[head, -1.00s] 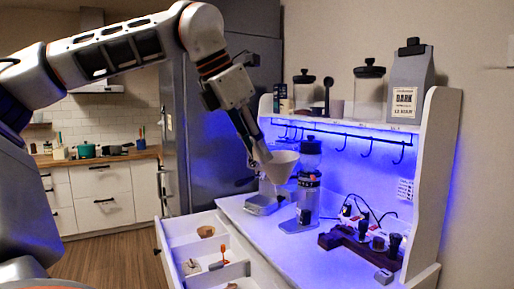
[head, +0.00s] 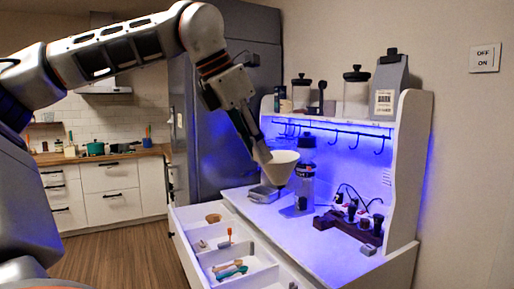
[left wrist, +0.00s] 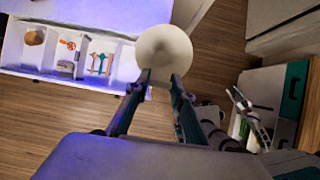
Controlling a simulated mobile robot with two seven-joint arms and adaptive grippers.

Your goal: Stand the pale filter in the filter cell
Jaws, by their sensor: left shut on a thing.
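The pale filter (head: 282,168) is a wide cream cone. My left gripper (head: 268,162) is shut on it and holds it in the air, wide end up, in front of the cabinet worktop. In the left wrist view the filter (left wrist: 165,54) shows as a round disc at the fingertips of the left gripper (left wrist: 160,82). The open drawer (head: 178,232) has several white-walled cells, below and left of the filter. The drawer also shows at upper left in the left wrist view (left wrist: 60,74). Which cell is the filter cell I cannot tell. My right gripper is not seen.
Drawer cells hold a brown piece (head: 213,218), an orange-handled tool (head: 229,236) and green and pink tools (head: 230,268). A grinder (head: 304,188) and a scale (head: 264,194) stand on the worktop behind the filter. A dark wooden stand (head: 345,228) is further right. Floor left of the drawer is clear.

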